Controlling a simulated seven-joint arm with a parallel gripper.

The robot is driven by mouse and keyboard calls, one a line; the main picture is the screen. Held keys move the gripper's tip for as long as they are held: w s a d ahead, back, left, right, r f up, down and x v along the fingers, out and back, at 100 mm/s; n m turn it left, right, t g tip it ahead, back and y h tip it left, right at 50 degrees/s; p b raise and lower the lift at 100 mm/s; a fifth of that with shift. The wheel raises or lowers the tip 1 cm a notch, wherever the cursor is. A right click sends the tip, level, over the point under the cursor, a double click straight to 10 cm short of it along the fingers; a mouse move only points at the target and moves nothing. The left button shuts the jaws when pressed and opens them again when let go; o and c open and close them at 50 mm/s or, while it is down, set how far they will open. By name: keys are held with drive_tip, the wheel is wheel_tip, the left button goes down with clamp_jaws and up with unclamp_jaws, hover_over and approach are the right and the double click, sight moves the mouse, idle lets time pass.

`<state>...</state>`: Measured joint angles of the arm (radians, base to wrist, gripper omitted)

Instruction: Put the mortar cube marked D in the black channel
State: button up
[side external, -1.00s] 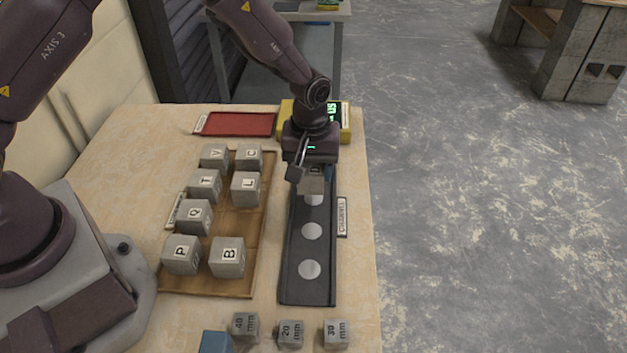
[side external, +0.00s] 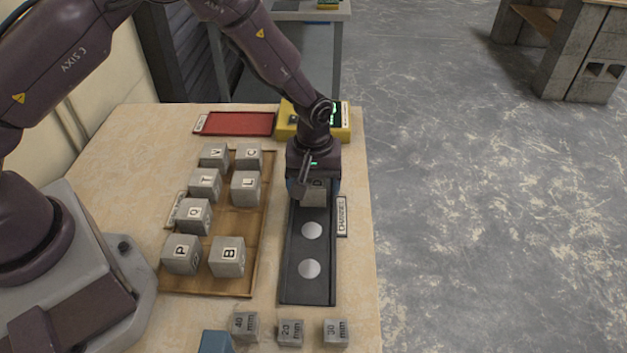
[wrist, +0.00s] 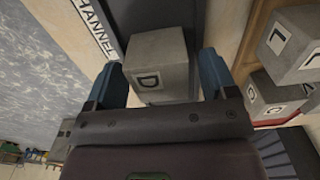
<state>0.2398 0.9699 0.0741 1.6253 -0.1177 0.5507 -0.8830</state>
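The grey mortar cube D (side external: 316,196) is at the far part of the black channel (side external: 307,288), over its far disc. My gripper (side external: 313,188) is directly above and around the cube. In the wrist view, cube D (wrist: 158,62) stands between the two blue fingers of my gripper (wrist: 162,72). A narrow gap shows beside the cube at the right finger, and a smaller one at the left, so the gripper looks open. The contact under the cube is hidden.
A wooden tray (side external: 252,276) with several lettered cubes lies left of the channel. Behind are a red tray (side external: 240,124) and a yellow device (side external: 287,131). Small marked blocks (side external: 290,334) stand in front. The channel's near part, with two pale discs, is empty.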

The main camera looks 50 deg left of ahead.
wheel_tip(320, 180, up, 12)
drive_tip(key=shift+r, duration=0.25)
idle(0.3)
wheel_tip(320, 180, up, 10)
drive_tip(key=m+t, duration=0.2)
hover_over(313, 180)
drive_tip(key=s+a, duration=0.3)
drive_tip(key=s, duration=0.1)
drive_tip(key=s+a+r+m+t, duration=0.1)
drive_tip(key=s+r, duration=0.4)
drive_tip(key=s, duration=0.5)
drive_tip(key=s+a+r+m+t, duration=0.2)
drive_tip(key=s+a+r+m, duration=0.2)
drive_tip(key=s, duration=0.5)
drive_tip(key=shift+s+r+m+t, duration=0.3)
drive_tip(key=shift+s+r+m, duration=0.15)
drive_tip(key=shift+m, duration=0.55)
drive_tip(key=shift+r, duration=0.1)
drive_tip(key=shift+c, duration=0.3)
